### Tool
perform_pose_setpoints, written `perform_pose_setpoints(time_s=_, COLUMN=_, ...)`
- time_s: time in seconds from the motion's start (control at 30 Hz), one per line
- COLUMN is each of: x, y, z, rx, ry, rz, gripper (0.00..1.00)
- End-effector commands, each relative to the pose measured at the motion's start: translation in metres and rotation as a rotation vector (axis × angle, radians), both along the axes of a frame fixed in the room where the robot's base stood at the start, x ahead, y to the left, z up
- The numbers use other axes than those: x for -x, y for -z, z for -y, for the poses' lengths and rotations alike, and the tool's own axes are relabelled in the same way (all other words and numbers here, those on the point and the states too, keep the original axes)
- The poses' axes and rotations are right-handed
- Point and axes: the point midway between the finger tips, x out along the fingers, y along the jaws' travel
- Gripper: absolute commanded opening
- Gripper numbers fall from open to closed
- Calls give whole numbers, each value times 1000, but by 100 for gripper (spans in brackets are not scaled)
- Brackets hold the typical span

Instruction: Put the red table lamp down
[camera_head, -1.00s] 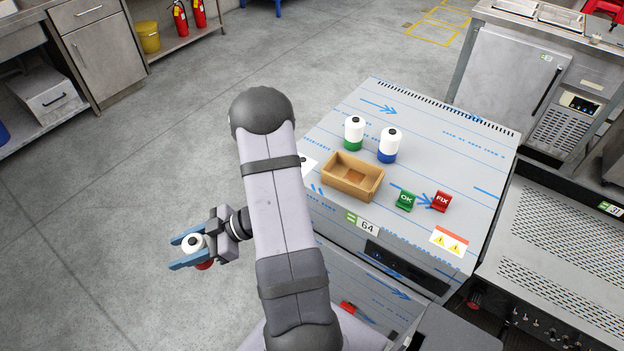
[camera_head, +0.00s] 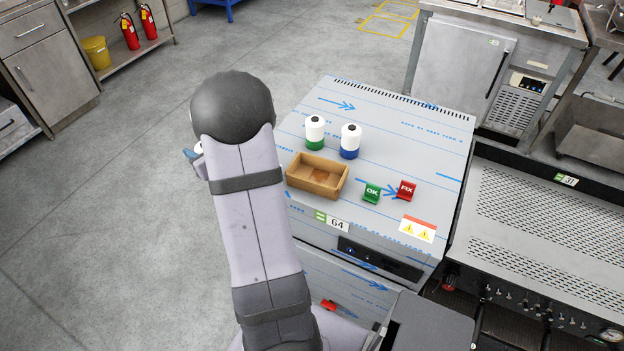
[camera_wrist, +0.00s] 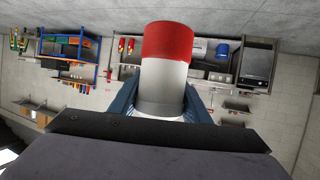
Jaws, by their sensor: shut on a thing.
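The red table lamp (camera_wrist: 167,45) fills the middle of the wrist view, with a red base and a white upper part. My gripper (camera_wrist: 162,106) is shut on the white part, one blue finger on each side. The wrist view appears upside down, with the floor at the top, so the red base points towards the floor. In the head view my arm hides most of the gripper and lamp; only a blue fingertip and a small white patch show at its left edge. The lamp is in the air, left of the counter (camera_head: 385,130).
On the counter stand a green-based lamp (camera_head: 314,143), a blue-based lamp (camera_head: 350,153) and an open wooden tray (camera_head: 298,183). A green OK block (camera_head: 371,193) and a red FIX block (camera_head: 405,191) are to its right. The counter's back and right areas are clear.

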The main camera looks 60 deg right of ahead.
Motion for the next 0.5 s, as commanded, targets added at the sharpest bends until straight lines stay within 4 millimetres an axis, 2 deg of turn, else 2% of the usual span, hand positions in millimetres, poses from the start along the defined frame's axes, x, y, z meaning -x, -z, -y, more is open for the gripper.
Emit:
perform_pose_setpoints(time_s=0.03, x=7, y=-13, z=18, rx=6, ry=74, rz=8, gripper=11)
perform_pose_setpoints(time_s=0.1, x=19, y=-23, z=41, rx=8, ry=176, rz=9, gripper=11)
perform_pose_setpoints(time_s=0.2, x=38, y=-37, z=67, rx=9, ry=306, rz=12, gripper=11)
perform_pose_setpoints(time_s=0.5, x=95, y=-65, z=118, rx=8, ry=623, rz=21, gripper=11)
